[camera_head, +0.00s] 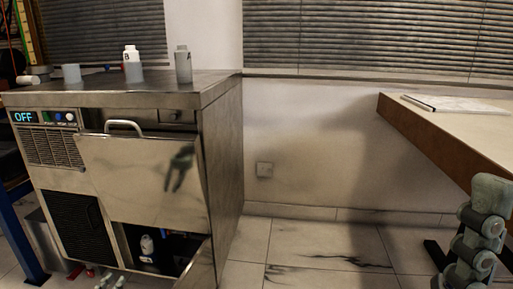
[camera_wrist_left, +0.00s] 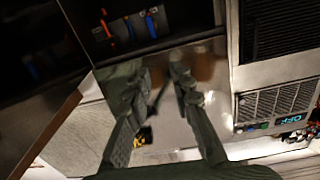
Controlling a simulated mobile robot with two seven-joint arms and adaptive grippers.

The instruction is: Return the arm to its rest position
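My left gripper (camera_head: 111,283) shows only as fingertips at the bottom edge of the head view, in front of the steel cabinet (camera_head: 222,160). In the left wrist view my left gripper (camera_wrist_left: 160,78) has its two fingers apart, with no object visible between them. Behind them is a shiny steel surface with dark reflections. My right arm (camera_head: 478,235) shows as folded grey-green links at the right edge of the head view. Its gripper is not in view.
The cabinet has an OFF display (camera_head: 23,117), a handle (camera_head: 124,126) and an open lower compartment with a bottle (camera_head: 147,245) inside. Several containers, including a white bottle (camera_head: 132,66), stand on top. A table (camera_head: 440,135) is at right. Floor between is clear.

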